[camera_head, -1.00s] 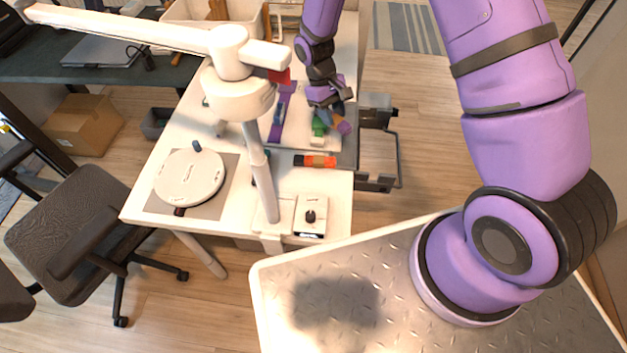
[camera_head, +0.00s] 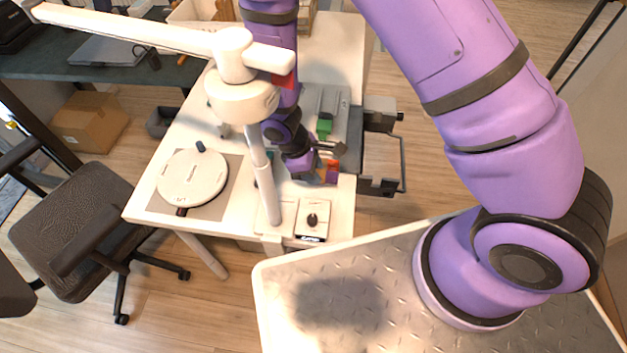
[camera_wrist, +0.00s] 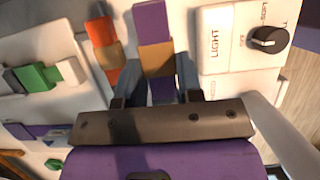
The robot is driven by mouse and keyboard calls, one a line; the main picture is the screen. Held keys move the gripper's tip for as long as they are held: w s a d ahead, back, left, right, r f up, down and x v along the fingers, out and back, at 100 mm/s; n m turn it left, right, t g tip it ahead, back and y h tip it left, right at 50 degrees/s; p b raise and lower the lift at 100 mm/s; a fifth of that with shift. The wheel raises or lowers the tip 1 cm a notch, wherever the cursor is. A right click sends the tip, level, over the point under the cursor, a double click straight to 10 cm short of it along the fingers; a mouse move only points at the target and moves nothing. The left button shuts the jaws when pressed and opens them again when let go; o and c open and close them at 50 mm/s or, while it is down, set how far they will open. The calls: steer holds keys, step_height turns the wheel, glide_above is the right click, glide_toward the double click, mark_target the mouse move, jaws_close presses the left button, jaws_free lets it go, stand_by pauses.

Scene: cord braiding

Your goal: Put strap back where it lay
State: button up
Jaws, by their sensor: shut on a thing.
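A strap (camera_wrist: 155,57) with purple and tan bands is between the fingers of my gripper (camera_wrist: 156,92) in the wrist view, and the gripper is shut on it. Its far end points toward the top of the picture. An orange and brown banded strap (camera_wrist: 103,42) lies just left of it; its orange part (camera_head: 333,170) also shows in the head view. My gripper (camera_head: 328,150) is over the right part of the white table, behind the dial box. I cannot tell whether the held strap touches the table.
A white box with a black dial (camera_wrist: 268,39), marked LIGHT, stands right of the held strap. A green block (camera_head: 324,127) sits farther back. A round white disc (camera_head: 192,177) lies on the left of the table, and a white lamp post (camera_head: 264,175) rises near the middle.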

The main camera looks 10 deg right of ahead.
mark_target(314, 188)
steer(key=shift+f, duration=2.35)
steer(key=o, duration=1)
steer(key=shift+f, duration=0.1)
steer(key=v, duration=1.2)
